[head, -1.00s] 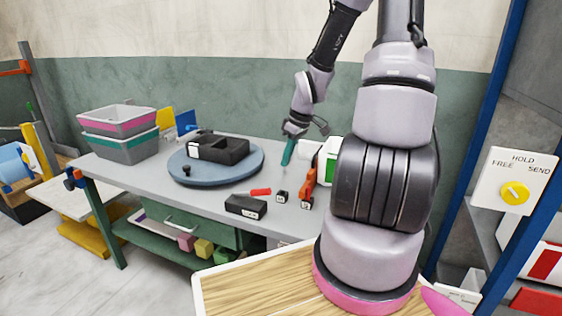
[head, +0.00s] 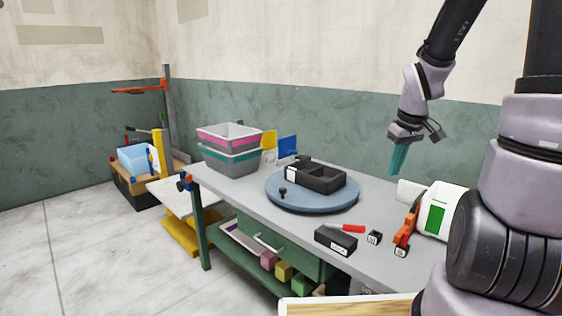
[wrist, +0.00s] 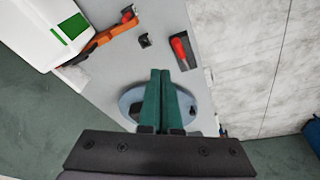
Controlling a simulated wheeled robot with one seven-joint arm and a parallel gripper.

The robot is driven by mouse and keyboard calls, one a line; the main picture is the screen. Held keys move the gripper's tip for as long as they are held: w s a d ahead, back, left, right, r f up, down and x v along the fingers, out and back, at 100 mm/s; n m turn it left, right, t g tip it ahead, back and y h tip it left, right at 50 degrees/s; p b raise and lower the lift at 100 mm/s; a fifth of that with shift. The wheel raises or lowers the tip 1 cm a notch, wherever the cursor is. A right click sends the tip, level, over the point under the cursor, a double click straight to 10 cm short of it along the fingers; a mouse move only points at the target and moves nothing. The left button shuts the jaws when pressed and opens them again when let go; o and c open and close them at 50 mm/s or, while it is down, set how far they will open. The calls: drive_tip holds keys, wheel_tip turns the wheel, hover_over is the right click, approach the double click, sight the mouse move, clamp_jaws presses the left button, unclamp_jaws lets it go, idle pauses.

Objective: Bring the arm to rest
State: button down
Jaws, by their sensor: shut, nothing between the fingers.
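My gripper (head: 398,160) hangs in the air above the back right part of the grey workbench (head: 390,278), fingers pointing down. Its teal fingers are together with nothing between them. They also show closed in the wrist view (wrist: 161,78), in front of the blue round turntable (wrist: 130,97). My arm comes down to it from the upper right of the head view. The gripper is apart from everything on the bench.
A black tray (head: 325,180) sits on the turntable. A black box (head: 335,240), red-handled tool (head: 346,228), orange tool (head: 405,232) and white machine with a green panel (head: 437,212) stand near the front right. Stacked bins (head: 229,148) stand at the back left.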

drive_tip(key=s+a+r+m+t+y, duration=0.1)
drive_tip(key=s+a+r+m+t, duration=0.1)
drive_tip(key=s+r, duration=0.4)
drive_tip(key=s+a+r+m+t, duration=0.2)
drive_tip(key=s+a+r+m, duration=0.2)
drive_tip(key=s+r, duration=0.3)
wheel_tip(320, 180, up, 5)
drive_tip(key=shift+s+r+m+y, duration=0.1)
drive_tip(key=shift+s+m+y, duration=0.25)
drive_tip(key=shift+m, duration=0.35)
drive_tip(key=shift+w, duration=0.1)
